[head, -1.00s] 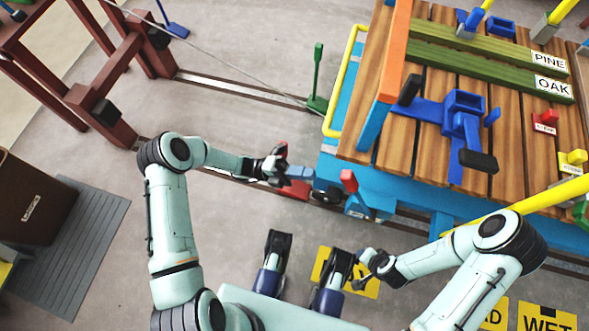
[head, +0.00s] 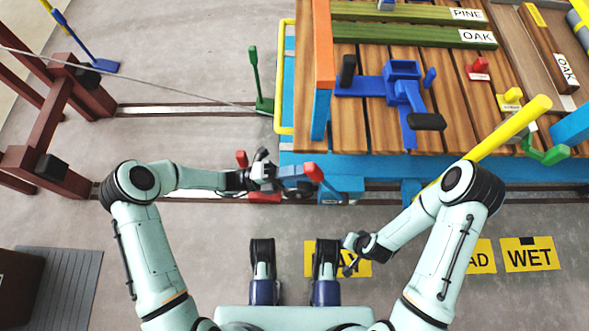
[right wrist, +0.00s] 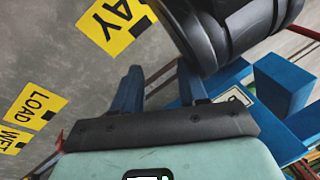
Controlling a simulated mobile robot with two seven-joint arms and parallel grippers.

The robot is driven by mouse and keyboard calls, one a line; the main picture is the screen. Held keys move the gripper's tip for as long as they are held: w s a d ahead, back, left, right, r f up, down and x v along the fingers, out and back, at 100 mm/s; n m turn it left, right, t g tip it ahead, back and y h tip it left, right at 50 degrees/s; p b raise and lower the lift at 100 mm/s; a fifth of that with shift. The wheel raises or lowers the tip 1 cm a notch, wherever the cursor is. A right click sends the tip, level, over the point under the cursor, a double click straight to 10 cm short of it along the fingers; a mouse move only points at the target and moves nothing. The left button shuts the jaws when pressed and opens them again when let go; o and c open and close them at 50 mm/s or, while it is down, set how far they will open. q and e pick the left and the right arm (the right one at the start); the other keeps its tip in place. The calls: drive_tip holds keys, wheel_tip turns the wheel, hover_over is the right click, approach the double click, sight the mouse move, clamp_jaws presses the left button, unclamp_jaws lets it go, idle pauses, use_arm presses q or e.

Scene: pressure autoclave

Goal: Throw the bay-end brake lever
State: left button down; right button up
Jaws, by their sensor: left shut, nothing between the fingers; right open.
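A red-tipped lever (head: 313,172) rises from the near left corner of the blue-framed cart (head: 289,158) and leans left in the head view. I take it for the brake lever; its foot is low beside the cart frame. My left gripper (head: 291,172) is shut and empty. It points right, with its tip just left of the red grip; I cannot tell whether they touch. My right gripper (head: 347,262) is open and empty, low over the floor, away from the lever. Its dark blue fingers also show in the right wrist view (right wrist: 158,82).
A green lever (head: 260,85) stands left of the cart by a yellow rail (head: 283,60). A yellow bar (head: 505,130) slants above my right arm.

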sight(319, 168)
use_arm(q)
drive_tip(key=shift+s+d+r+y+p, duration=0.1)
drive_tip(key=shift+d+r+y+p, duration=0.4)
drive_tip(key=shift+d+r+p, duration=0.7)
drive_tip(key=p+x, duration=0.1)
drive_tip(key=x, duration=0.2)
drive_tip(key=shift+f, duration=0.1)
drive_tip(key=shift+d, duration=0.4)
use_arm(e)
wheel_tip(319, 168, up, 6)
drive_tip(key=a, duration=0.2)
drive_tip(key=shift+s+a+f+n+y, duration=0.15)
drive_tip(key=shift+s+a+n+y, duration=0.15)
drive_tip(key=shift+s, duration=0.15)
use_arm(q)
drive_tip(key=shift+a, duration=0.15)
